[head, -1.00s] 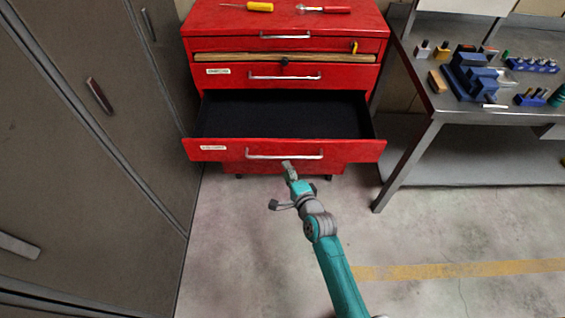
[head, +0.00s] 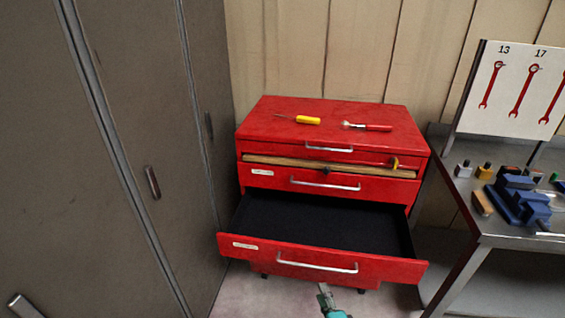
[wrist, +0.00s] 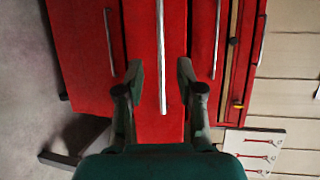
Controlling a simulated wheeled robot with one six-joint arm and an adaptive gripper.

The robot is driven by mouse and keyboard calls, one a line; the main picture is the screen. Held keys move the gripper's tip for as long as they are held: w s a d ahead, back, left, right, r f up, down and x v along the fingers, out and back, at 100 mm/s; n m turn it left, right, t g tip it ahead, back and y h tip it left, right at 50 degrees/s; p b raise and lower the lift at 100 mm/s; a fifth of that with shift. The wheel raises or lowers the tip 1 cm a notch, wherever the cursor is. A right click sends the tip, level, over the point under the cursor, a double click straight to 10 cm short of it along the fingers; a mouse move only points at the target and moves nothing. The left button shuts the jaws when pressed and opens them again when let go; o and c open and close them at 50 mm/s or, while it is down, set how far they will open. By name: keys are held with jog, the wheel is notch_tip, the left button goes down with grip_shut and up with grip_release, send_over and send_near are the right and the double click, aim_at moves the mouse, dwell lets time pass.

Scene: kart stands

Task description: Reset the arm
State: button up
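My gripper (wrist: 160,70) is open in the wrist view, its two fingers apart with nothing held between them. A silver drawer handle (wrist: 161,35) shows between the fingers in that picture, with clear gaps on both sides; its distance from the fingertips is hard to tell. In the head view only the end of my gripper (head: 325,290) shows at the bottom edge, just below the open drawer's front. The rest of my arm is out of that view. The open drawer (head: 330,262) of the red tool chest (head: 270,115) is pulled out, and its dark floor looks empty.
A yellow screwdriver (head: 307,120) and a red-handled tool (head: 375,127) lie on the chest top. A grey cabinet (head: 120,120) stands close on the left. A metal workbench (head: 480,220) with small parts stands on the right, below a wrench board (head: 515,90).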

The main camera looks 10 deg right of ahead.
jog(key=s+n+h, duration=0.1)
jog(key=s+n, duration=0.7)
jog(key=s, duration=1.7)
jog(key=s+r+n+g, duration=0.1)
jog(key=s+r+n, duration=0.8)
jog(key=s+r, duration=0.4)
jog(key=s, duration=0.4)
jog(key=shift+s+d+n, duration=0.25)
jog(key=shift+s+n, duration=0.05)
jog(key=shift+n, duration=0.1)
